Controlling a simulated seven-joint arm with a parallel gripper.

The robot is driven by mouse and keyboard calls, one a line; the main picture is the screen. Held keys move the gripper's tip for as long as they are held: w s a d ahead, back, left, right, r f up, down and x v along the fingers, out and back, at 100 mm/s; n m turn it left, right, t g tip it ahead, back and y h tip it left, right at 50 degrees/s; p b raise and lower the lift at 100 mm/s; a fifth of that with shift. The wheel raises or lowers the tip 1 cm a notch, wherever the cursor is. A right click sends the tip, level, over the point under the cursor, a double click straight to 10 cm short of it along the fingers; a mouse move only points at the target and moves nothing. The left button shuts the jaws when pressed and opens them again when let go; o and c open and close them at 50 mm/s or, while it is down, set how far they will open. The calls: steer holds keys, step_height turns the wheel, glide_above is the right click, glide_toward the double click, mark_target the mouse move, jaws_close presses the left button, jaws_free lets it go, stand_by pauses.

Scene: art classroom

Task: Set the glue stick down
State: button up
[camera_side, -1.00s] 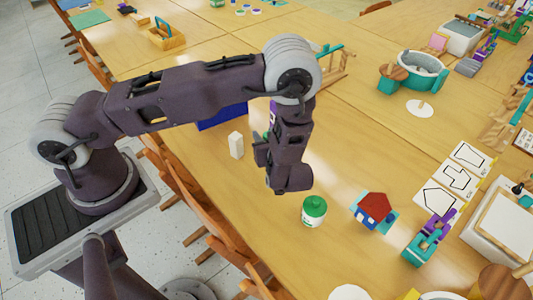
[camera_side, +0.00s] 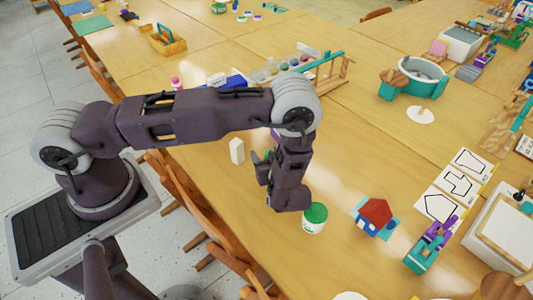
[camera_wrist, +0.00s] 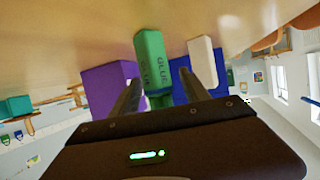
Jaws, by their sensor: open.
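The green glue stick (camera_wrist: 151,58), lettered GLUE, is in the wrist view between the two fingers of my gripper (camera_wrist: 163,66). It appears to stand on the wooden table, though the wrist view is upside down and its contact is hard to confirm. My fingers are open. The right finger is clear of the stick, and the left one is close beside it; I cannot tell if it touches. In the side view my gripper (camera_side: 264,166) is low over the table, and only a bit of green shows by it, the stick being mostly hidden.
A white block (camera_side: 237,151) stands close left of my gripper. A white jar with green lid (camera_side: 314,218) and a toy house (camera_side: 374,217) stand to its right. A purple box (camera_wrist: 104,84) and blue box (camera_wrist: 181,70) are near the stick. Bare table (camera_side: 350,160) lies right.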

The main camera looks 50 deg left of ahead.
steer(key=shift+d+r, duration=0.1)
steer(key=shift+r, duration=0.1)
steer(key=v, duration=1.2)
steer(key=w+d+r+m+t+h, duration=0.25)
steer(key=w+d+r+h, duration=0.55)
steer(key=w+r, duration=0.4)
step_height(320, 180, up, 16)
steer(key=s+d+m+t+h, duration=0.2)
steer(key=m+h, duration=0.2)
steer(key=h, duration=0.2)
steer(key=s+a+r+m+g+h, duration=0.1)
steer(key=s+a+r+m, duration=0.15)
steer(key=s, duration=0.35)
steer(key=s+a+r+m+h, duration=0.1)
steer(key=s+r+m, duration=0.1)
steer(key=s+r, duration=0.3)
steer(key=s+a+f+m+g+y, duration=0.1)
steer(key=s+a+f, duration=0.1)
steer(key=s+a, duration=0.3)
steer(key=s+a+f+m+g+y, duration=0.1)
steer(key=s+a, duration=0.5)
steer(key=s, duration=0.8)
step_height(320, 180, down, 2)
steer(key=shift+s+a+m+g+y, duration=0.3)
steer(key=shift+g+y, duration=0.15)
steer(key=shift+y, duration=0.35)
